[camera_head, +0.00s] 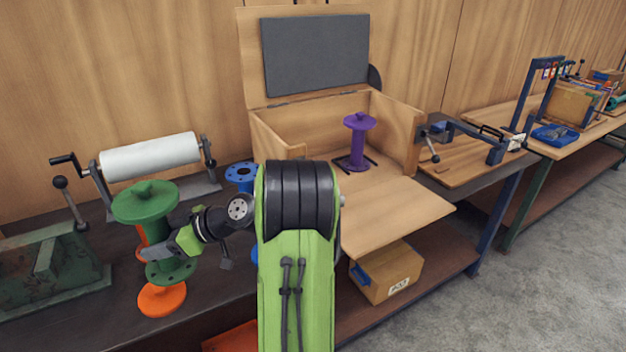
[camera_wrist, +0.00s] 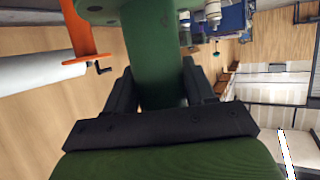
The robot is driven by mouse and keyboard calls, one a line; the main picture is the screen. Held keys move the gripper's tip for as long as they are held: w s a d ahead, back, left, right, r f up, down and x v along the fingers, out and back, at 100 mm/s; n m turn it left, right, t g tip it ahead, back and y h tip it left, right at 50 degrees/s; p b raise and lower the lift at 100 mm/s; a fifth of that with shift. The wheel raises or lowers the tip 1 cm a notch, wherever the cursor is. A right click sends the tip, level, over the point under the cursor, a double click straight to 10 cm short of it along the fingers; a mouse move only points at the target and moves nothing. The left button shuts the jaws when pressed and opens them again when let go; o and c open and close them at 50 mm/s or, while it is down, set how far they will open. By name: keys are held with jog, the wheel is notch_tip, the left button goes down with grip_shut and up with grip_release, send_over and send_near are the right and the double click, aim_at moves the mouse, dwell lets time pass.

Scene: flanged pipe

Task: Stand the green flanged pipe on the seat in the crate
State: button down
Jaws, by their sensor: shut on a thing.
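The green flanged pipe (camera_head: 150,205) is upright at the left of the bench, with a wide flange at its top and another near its bottom. My gripper (camera_head: 160,252) is shut on its tube from the right, between the flanges. In the wrist view the green tube (camera_wrist: 152,55) runs between my two dark fingers (camera_wrist: 155,90). The pipe's lower flange is just above or at an orange round base; I cannot tell whether they touch. The wooden crate (camera_head: 278,130) is at the centre, lid raised and front lowered. Dark pieces lie on its floor; my arm hides part of it.
A purple flanged pipe (camera_head: 358,140) stands inside the crate. The orange stand (camera_head: 162,300) is below the green pipe. A white roll (camera_head: 150,158) is behind it, a green vise (camera_head: 45,265) at left. A blue flanged part (camera_head: 240,172) is between pipe and crate.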

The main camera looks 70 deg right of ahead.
jog(key=a+f+n+g+y, duration=0.4)
jog(key=a+f+n+y, duration=0.2)
jog(key=a+f, duration=1.1)
jog(key=a, duration=0.4)
jog(key=shift+n+g, duration=0.4)
